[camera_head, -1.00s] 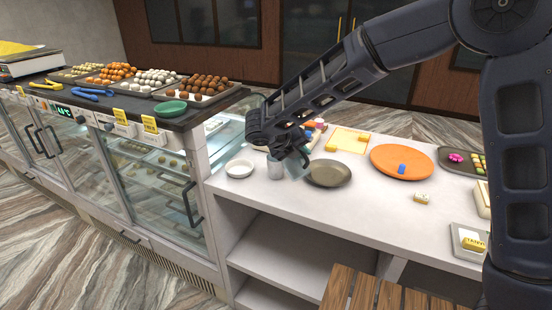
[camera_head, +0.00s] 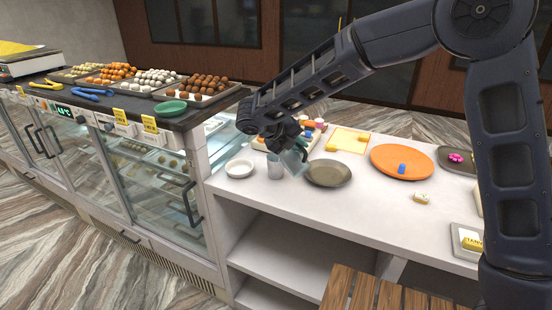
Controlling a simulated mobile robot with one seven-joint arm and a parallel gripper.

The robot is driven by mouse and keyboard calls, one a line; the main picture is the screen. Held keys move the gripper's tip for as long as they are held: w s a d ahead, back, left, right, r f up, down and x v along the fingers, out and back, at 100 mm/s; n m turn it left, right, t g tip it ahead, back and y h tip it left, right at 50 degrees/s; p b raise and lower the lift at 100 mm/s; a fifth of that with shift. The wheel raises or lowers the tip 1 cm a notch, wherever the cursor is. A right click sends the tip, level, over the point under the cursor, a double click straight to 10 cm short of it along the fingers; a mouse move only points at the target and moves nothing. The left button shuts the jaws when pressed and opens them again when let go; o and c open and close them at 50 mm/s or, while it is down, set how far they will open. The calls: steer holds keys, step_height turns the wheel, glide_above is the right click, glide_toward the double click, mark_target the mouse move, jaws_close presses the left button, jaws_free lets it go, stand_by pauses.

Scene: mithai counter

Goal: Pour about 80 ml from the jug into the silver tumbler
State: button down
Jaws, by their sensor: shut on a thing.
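The silver tumbler (camera_head: 274,168) stands upright on the white counter in the head view. My gripper (camera_head: 290,142) is just above and to the right of it, shut on the jug. The jug (camera_head: 293,161) is pale blue-green and see-through, and it looks tilted. It is close beside the tumbler's right side; I cannot tell whether they touch. My gripper partly hides the jug's top. The liquid level in the jug and the inside of the tumbler are too small to tell.
A white bowl (camera_head: 239,168) is left of the tumbler. A grey-brown plate (camera_head: 328,173) is close on the right, then an orange plate (camera_head: 388,166) with a blue piece. A yellow board (camera_head: 347,139) is behind. The counter's front strip is clear.

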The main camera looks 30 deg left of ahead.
mark_target(303, 158)
steer(key=shift+w+a+r+n+h, duration=0.4)
steer(key=shift+a+r+h, duration=0.2)
steer(key=shift+a, duration=0.1)
stand_by(1.5)
steer(key=shift+w+a+r+g+h, duration=0.25)
steer(key=shift+w+a+g+h, duration=0.05)
steer(key=shift+a, duration=0.35)
stand_by(0.3)
steer(key=shift+s+d+f+m+y, duration=0.15)
steer(key=shift+s+d+f+y, duration=0.2)
steer(key=shift+d, duration=0.25)
steer(key=shift+s+d+f+m+y, duration=0.15)
steer(key=shift+s+d+f+y, duration=0.15)
steer(key=shift+d, duration=0.3)
steer(key=shift+s+d+f+t+y, duration=0.1)
steer(key=shift+d+f+t+y, duration=0.2)
steer(key=shift+t+y, duration=0.1)
steer(key=shift+s+d+f+m+t+y, duration=0.2)
steer(key=shift+d+f+m+y, duration=0.15)
steer(key=shift+f, duration=0.2)
steer(key=shift+s+d+f+m+t+y, duration=0.1)
steer(key=shift+d+f+m+t+y, duration=0.1)
steer(key=shift+d+f+m+y, duration=0.25)
steer(key=shift+s+d+f+m+t+y, duration=0.2)
steer(key=shift+f+y, duration=0.15)
steer(key=shift+f, duration=0.3)
steer(key=shift+f, duration=0.1)
